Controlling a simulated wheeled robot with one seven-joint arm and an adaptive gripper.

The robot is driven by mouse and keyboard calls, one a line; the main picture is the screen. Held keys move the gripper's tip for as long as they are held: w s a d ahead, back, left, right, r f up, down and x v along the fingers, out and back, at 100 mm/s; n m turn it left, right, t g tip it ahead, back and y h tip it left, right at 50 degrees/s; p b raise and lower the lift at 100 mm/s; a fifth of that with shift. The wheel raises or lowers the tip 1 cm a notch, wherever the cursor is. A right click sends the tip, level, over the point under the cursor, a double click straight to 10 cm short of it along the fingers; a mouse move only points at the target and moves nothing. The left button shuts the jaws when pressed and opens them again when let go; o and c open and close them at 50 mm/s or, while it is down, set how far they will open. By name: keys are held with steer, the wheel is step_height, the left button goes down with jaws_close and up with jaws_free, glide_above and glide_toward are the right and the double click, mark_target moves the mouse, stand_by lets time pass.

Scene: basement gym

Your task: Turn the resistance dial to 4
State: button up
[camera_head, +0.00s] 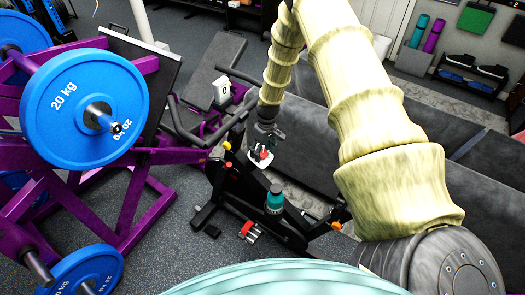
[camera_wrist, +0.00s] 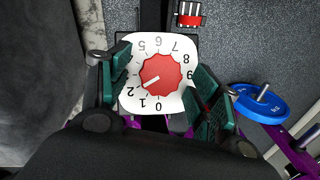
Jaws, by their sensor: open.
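The resistance dial is a red scalloped knob (camera_wrist: 161,73) on a white numbered plate (camera_wrist: 159,107) in the wrist view. The knob's white mark points to the lower left, close to the 2. Numbers run from 0 at the bottom around to 9 at the right; the plate's left edge is partly behind a finger. My gripper (camera_wrist: 162,82) is open, with one teal-padded finger on each side of the knob and gaps between. In the head view my gripper (camera_head: 266,138) is above the dial (camera_head: 262,156), which sits on the black exercise bike (camera_head: 262,212).
A purple rack with blue 20 kg plates (camera_head: 85,108) fills the left.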

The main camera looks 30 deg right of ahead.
steer(key=c, duration=1)
steer(key=shift+c, duration=0.2)
steer(key=shift+f+m+b, duration=0.15)
steer(key=shift+m+b, duration=0.15)
steer(key=shift+b, duration=0.05)
steer(key=m+y+b, duration=0.1)
steer(key=m+b, duration=0.2)
steer(key=shift+d+f+y, duration=0.1)
steer(key=shift+d+y, duration=0.1)
steer(key=shift+y, duration=0.2)
steer(key=m+y+b, duration=0.1)
steer(key=m, duration=0.2)
steer(key=m+t+y+b, duration=0.1)
steer(key=m, duration=0.1)
steer(key=shift+d+m+b, duration=0.2)
steer(key=shift+m+b, duration=0.2)
steer(key=shift+s+y, duration=0.1)
steer(key=shift+y, duration=0.2)
